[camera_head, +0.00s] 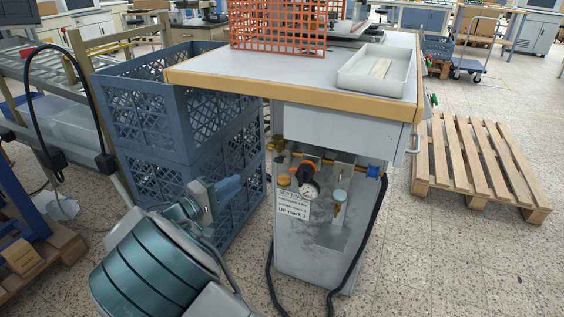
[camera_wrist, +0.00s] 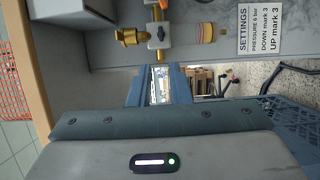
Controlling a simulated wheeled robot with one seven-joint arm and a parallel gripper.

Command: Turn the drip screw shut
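I cannot tell for sure which part is the drip screw. In the wrist view a brass fitting (camera_wrist: 132,37) and a yellowish knob (camera_wrist: 208,33) show beyond the fingers. My gripper (camera_head: 226,189) is left of the unit and apart from it, in front of the blue crates. Its blue fingers (camera_wrist: 158,88) have a gap between them with nothing held.
A settings sign (camera_head: 293,204) is below the brass knob. Black hoses (camera_head: 374,235) run down to the floor. Stacked blue crates (camera_head: 160,105) stand left of the cabinet. The bench edge (camera_head: 300,91) overhangs the unit. A pallet (camera_head: 480,160) lies right. Floor in front is clear.

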